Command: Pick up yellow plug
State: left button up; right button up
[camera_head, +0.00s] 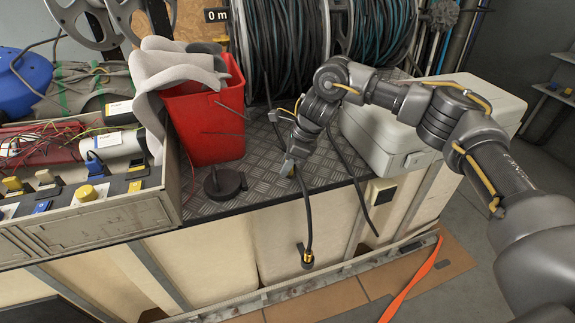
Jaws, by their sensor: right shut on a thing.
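The yellow plug (307,258), a small black and yellow end piece, hangs at the lower end of a black cable (307,215) in front of the pale bench side. My right gripper (290,168) is above it, over the front edge of the metal deck. It is shut on the cable, a good way above the plug; the exact grip is small and partly hidden. My left gripper is not in view.
A red bucket (208,125) with grey gloves and a round black cap (223,183) sit left of my gripper. A pale case (385,140) stands behind my right arm. Another dark cable (352,170) hangs over the edge. An orange strap (412,280) lies on the floor.

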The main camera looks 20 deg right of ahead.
notch_tip(320, 180, up, 3)
jog(key=shift+f, duration=0.15)
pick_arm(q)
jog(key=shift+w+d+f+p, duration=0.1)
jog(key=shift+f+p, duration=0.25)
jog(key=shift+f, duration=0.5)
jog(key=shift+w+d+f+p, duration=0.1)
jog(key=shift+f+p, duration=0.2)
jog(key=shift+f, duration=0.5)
pick_arm(e)
jog(key=s+d+r, duration=0.6)
jog(key=s+r, duration=0.3)
jog(key=s, duration=0.3)
jog(key=shift+s+r, duration=0.3)
jog(key=shift+s, duration=0.1)
